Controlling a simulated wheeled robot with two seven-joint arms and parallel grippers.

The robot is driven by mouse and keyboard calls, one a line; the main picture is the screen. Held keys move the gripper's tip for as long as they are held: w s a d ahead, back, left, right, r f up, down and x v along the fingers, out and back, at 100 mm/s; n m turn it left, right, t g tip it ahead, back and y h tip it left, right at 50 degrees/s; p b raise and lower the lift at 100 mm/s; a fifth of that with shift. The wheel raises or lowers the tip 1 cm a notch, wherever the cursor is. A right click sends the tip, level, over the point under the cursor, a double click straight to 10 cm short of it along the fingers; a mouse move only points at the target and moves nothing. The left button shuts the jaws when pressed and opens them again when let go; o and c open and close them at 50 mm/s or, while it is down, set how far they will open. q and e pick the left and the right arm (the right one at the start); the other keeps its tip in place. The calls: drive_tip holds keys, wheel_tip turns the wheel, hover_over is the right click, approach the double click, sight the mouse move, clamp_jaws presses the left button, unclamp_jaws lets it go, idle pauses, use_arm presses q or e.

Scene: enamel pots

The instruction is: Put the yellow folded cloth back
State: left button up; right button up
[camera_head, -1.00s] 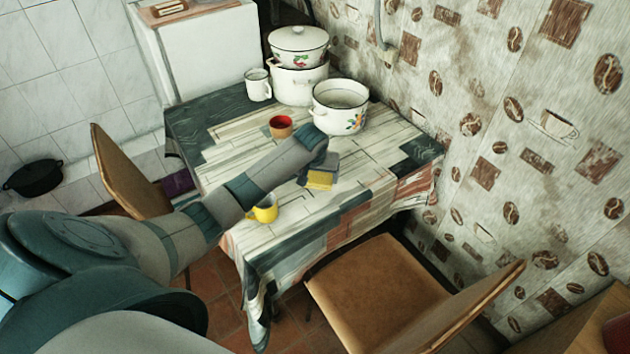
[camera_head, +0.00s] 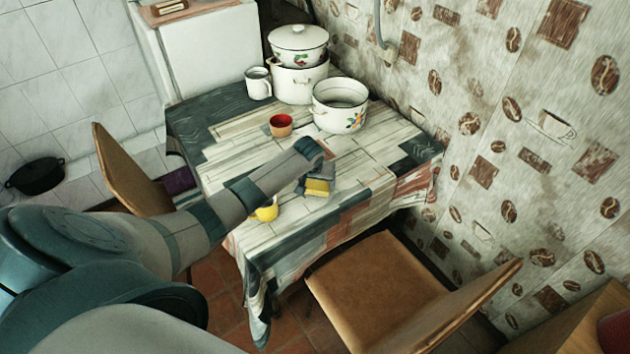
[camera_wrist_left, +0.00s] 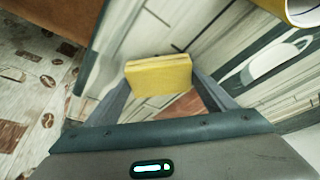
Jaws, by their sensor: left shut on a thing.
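The yellow folded cloth (camera_head: 317,187) is near the middle right of the table, beyond the yellow mug (camera_head: 267,210). My left gripper (camera_head: 318,181) reaches over the table from the left and is shut on the cloth. In the left wrist view the cloth (camera_wrist_left: 158,75) lies between the two grey fingers, its broad face toward the camera. I cannot tell whether the cloth touches the table.
The patterned tablecloth covers the table (camera_head: 375,160). A red cup (camera_head: 281,125), a white mug (camera_head: 258,84), an open enamel pot (camera_head: 340,106) and stacked lidded pots (camera_head: 298,66) stand toward the back. A wooden chair (camera_head: 375,290) stands in front. The table's right side is clear.

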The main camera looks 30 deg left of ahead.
use_arm(q)
drive_tip(key=shift+f, duration=0.15)
drive_tip(key=o, duration=1)
drive_tip(key=shift+r, duration=0.2)
drive_tip(key=b+v, duration=0.1)
drive_tip(key=v, duration=1.1)
drive_tip(key=shift+b, duration=0.35)
drive_tip(key=shift+f, duration=0.1)
